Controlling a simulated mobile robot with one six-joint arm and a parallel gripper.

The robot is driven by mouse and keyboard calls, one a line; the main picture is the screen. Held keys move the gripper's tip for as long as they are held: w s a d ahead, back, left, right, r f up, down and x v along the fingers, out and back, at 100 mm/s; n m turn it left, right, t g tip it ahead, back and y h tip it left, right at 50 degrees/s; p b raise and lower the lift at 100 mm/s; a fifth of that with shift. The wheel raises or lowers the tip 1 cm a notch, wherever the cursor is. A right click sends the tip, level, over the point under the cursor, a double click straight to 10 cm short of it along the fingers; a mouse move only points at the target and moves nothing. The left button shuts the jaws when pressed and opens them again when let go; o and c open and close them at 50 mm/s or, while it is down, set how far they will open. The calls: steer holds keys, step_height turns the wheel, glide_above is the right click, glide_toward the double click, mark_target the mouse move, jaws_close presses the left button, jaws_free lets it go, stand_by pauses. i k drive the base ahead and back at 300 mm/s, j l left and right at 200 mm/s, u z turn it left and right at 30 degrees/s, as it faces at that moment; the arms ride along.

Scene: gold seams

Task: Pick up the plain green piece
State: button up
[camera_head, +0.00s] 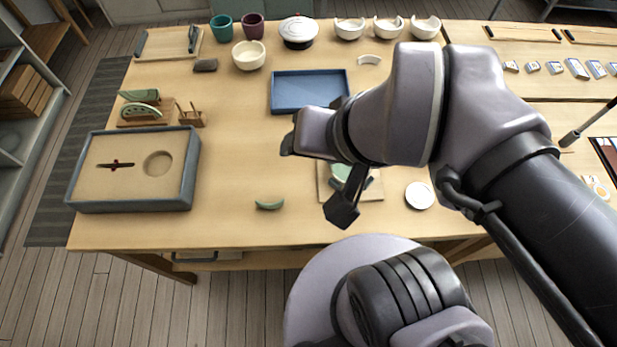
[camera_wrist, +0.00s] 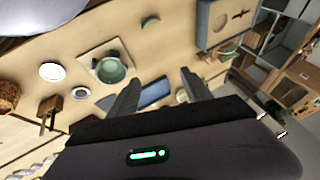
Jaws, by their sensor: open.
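A plain green curved piece (camera_head: 270,204) lies alone on the table near its front edge, left of my gripper in the head view. It also shows as a small green arc (camera_wrist: 150,21) at the top of the wrist view. A green bowl (camera_wrist: 110,68) sits on a square board (camera_wrist: 97,54); in the head view my arm partly hides it. My gripper (camera_head: 315,177) is above the table and apart from the plain piece. Its two dark fingers (camera_wrist: 158,78) are spread with nothing between them.
A grey-rimmed box (camera_head: 190,185) stands at the left. Behind it, green pieces (camera_head: 141,111), one with pale marks, rest at a wooden stand. A blue tray (camera_head: 309,92) lies behind my gripper. A white disc (camera_head: 419,195) lies right. Table around the plain piece is clear.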

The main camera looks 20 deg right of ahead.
mark_target(278, 204)
steer(key=k+j+u, duration=0.1)
steer(key=u, duration=0.25)
steer(key=k+j+u, duration=0.1)
steer(key=j+u, duration=0.4)
steer(key=u, duration=0.25)
steer(key=k+j, duration=0.05)
